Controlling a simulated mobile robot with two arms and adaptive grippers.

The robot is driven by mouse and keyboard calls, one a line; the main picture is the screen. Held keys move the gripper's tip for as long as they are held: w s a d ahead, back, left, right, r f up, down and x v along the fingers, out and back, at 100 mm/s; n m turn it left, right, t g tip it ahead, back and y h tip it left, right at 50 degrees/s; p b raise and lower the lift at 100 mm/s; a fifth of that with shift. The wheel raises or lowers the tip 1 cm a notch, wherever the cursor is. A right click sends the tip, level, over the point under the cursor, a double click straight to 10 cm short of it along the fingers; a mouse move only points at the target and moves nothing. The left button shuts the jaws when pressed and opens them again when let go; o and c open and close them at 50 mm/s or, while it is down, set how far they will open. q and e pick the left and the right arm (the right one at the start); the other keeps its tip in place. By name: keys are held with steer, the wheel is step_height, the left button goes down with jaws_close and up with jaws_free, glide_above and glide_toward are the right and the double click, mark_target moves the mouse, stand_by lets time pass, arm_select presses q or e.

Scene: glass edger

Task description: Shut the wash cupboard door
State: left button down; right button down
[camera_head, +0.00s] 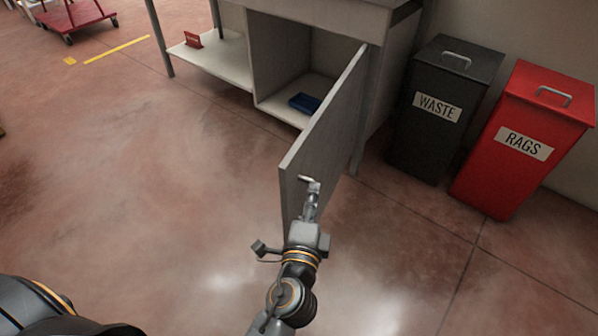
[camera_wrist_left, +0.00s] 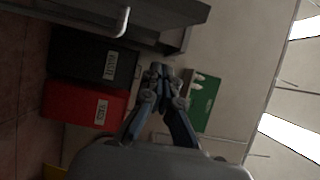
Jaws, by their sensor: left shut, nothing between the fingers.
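The wash cupboard door (camera_head: 322,133) is a grey panel that stands wide open, swung out from the cupboard (camera_head: 283,47) on its right-hand side. A short pale handle (camera_head: 305,178) shows near the door's free edge. My left gripper (camera_head: 313,187) is shut and empty, close to the handle at the outer end of the door; I cannot tell whether it touches. In the left wrist view the shut fingers (camera_wrist_left: 160,72) point past the door panel (camera_wrist_left: 150,20) and a pale handle (camera_wrist_left: 123,22). My right gripper is not in view.
A blue item (camera_head: 304,103) lies inside the cupboard. A black waste bin (camera_head: 437,130) and a red rags bin (camera_head: 508,175) stand right of the door. A low shelf (camera_head: 222,62) holds a small red sign (camera_head: 193,39).

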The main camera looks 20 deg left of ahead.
mark_target(298, 176)
arm_select(q)
steer(key=shift+w+a+p, duration=0.5)
steer(key=shift+w+a, duration=1.6)
steer(key=shift+a, duration=0.15)
steer(key=shift+a, duration=0.1)
